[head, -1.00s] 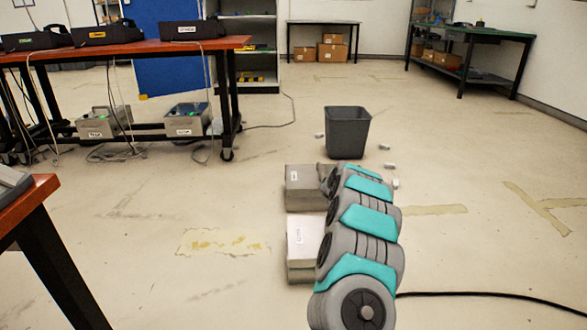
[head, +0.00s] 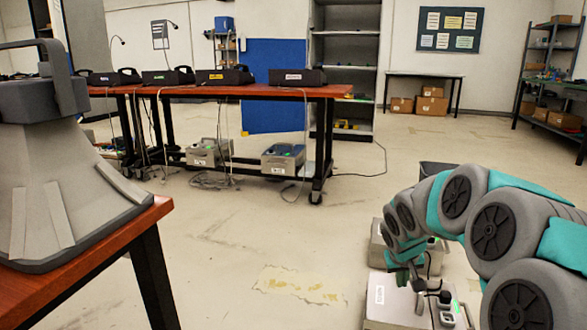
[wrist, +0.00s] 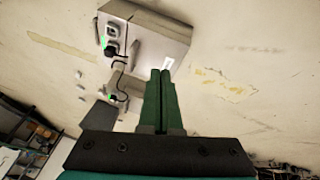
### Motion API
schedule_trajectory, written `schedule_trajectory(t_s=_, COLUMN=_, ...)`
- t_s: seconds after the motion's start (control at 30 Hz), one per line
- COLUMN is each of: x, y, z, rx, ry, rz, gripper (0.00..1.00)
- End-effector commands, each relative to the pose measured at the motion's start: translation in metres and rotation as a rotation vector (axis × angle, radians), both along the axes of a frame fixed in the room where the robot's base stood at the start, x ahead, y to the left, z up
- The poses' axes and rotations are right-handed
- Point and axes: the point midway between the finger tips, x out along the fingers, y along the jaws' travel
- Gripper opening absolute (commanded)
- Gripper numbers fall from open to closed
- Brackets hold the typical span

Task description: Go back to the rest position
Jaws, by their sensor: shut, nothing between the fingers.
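My gripper (wrist: 160,76) is shut and empty in the wrist view, its two dark green fingers side by side. In the head view my gripper (head: 416,284) hangs at the end of my grey and teal arm, which curves in from the right. Below it on the floor is a pale grey box (head: 385,303) with a white label and a green light. This box (wrist: 158,38) also shows in the wrist view beyond the fingers, which appear apart from it. A second grey box (head: 378,245) stands behind it, partly hidden by my arm.
A grey conical device (head: 70,160) stands on a red-topped table (head: 110,240) close at the left. A dark bin (head: 436,170) is mostly hidden behind my arm. The floor between is open.

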Motion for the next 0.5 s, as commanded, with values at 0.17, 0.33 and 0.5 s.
schedule_trajectory(t_s=0.17, x=-0.08, y=0.031, z=0.016, rx=0.028, ry=0.103, rz=0.022, gripper=0.0)
schedule_trajectory(t_s=0.33, x=-0.161, y=0.056, z=0.021, rx=0.059, ry=0.211, rz=0.036, gripper=0.0)
schedule_trajectory(t_s=0.5, x=-0.244, y=0.077, z=0.021, rx=0.099, ry=0.32, rz=0.04, gripper=0.0)
